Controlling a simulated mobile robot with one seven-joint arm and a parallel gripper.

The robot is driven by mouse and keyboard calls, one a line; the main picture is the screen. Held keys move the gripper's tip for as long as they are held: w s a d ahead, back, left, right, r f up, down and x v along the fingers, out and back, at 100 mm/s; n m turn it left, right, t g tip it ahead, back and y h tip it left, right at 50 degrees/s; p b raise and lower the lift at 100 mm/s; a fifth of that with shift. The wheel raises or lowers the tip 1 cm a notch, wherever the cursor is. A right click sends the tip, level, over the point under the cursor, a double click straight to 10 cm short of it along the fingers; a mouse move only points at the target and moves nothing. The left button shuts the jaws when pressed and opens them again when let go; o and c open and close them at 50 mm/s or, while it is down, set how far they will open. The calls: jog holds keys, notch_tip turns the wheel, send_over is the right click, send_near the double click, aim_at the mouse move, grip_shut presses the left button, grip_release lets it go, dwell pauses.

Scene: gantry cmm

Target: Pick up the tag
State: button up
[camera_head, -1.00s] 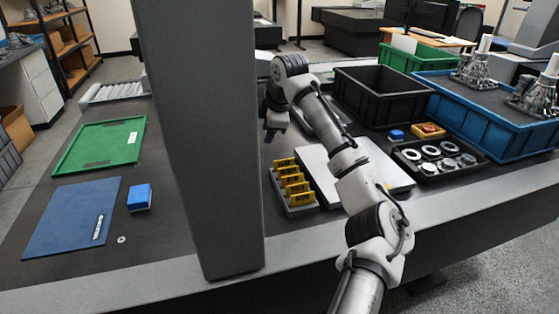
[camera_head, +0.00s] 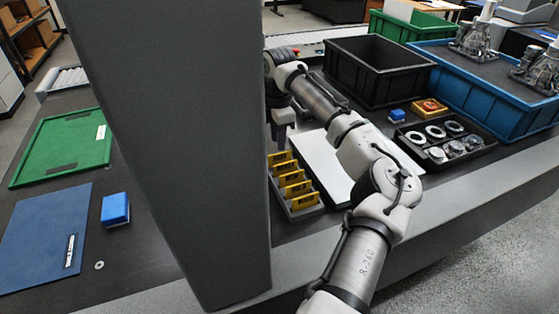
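Several yellow tags (camera_head: 291,178) with dark print stand upright in a row in a grey slotted rack (camera_head: 305,212) on the dark table, just right of the thick grey column. My gripper (camera_head: 281,133) points down above the far end of this rack, close to the farthest tag. The column's edge hides part of my gripper and wrist. The fingers are small and partly hidden, so I cannot tell whether they are open or shut, or whether they touch a tag.
The thick grey column (camera_head: 170,130) rises left of the rack. A white plate (camera_head: 322,165) lies right of it, under my arm. A black tray with rings (camera_head: 402,150), a black crate (camera_head: 375,95) and a blue crate (camera_head: 500,112) stand further right. A blue block (camera_head: 116,209) lies left.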

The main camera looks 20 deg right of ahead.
aim_at(280, 155)
jog(key=shift+s+d+f, duration=0.1)
jog(key=shift+s+f, duration=0.05)
jog(key=shift+f, duration=1.45)
jog(key=shift+s+f, duration=0.15)
jog(key=shift+f, duration=1.4)
grip_shut()
